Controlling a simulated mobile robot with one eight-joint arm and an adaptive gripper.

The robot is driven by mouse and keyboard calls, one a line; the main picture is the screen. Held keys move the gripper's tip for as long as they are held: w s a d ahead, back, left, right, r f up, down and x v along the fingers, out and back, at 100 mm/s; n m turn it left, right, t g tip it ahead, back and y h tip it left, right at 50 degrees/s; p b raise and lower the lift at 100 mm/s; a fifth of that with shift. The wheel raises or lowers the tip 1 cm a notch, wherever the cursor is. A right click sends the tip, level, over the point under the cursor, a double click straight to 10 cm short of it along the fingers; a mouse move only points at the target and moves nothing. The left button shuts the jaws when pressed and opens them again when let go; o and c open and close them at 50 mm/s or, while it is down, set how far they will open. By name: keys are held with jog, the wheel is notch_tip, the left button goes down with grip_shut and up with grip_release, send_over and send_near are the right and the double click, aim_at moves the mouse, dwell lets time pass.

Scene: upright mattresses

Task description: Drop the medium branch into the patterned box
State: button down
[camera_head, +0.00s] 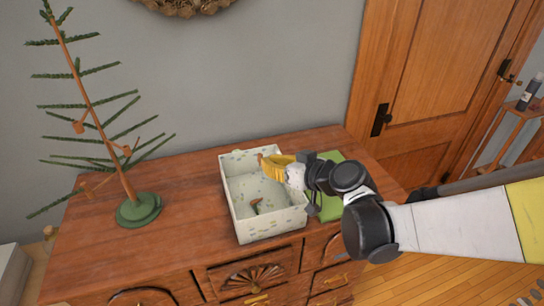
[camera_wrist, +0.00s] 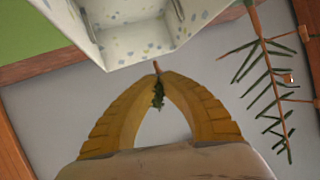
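The patterned box (camera_head: 238,213) is open-topped, pale with small spots, and stands on the wooden dresser. Its rim and inside also show in the wrist view (camera_wrist: 125,42). A small branch (camera_head: 256,205) with a brown stem and green part lies inside the box, and part of it shows in the wrist view (camera_wrist: 178,9). My gripper (camera_head: 264,160) is over the box's back part. In the wrist view, its yellow fingers (camera_wrist: 156,76) meet at the tips around another branch (camera_wrist: 158,95), with a brown stem and green needles. Which branch is the medium one I cannot tell.
A sparse artificial tree (camera_head: 93,110) on a green round base (camera_head: 139,210) stands at the dresser's left. A green object (camera_head: 329,200) lies right of the box, partly behind my arm. Bare dresser top (camera_head: 190,190) lies between tree and box. A wooden door (camera_head: 440,75) is at right.

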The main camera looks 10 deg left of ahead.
jog(key=shift+r, duration=0.1)
jog(key=c, duration=1.5)
grip_release()
jog(key=shift+c, duration=0.2)
jog(key=shift+d, duration=0.1)
jog(key=v, duration=1.2)
jog(key=s+d+f+m+h+b, duration=0.1)
jog(key=s+d+f+m+h, duration=0.1)
jog(key=d, duration=0.6)
jog(key=s+d+f+m+h+b, duration=0.1)
jog(key=s+d+f+m+h, duration=0.1)
jog(key=s+d+m+h, duration=0.2)
jog(key=s+d+f+m+h+b, duration=0.1)
jog(key=s+d+f+m+h, duration=0.2)
jog(key=d, duration=0.8)
jog(key=s+h, duration=0.2)
jog(key=s, duration=0.1)
jog(key=shift+s+d+g, duration=0.3)
jog(key=shift+s, duration=0.1)
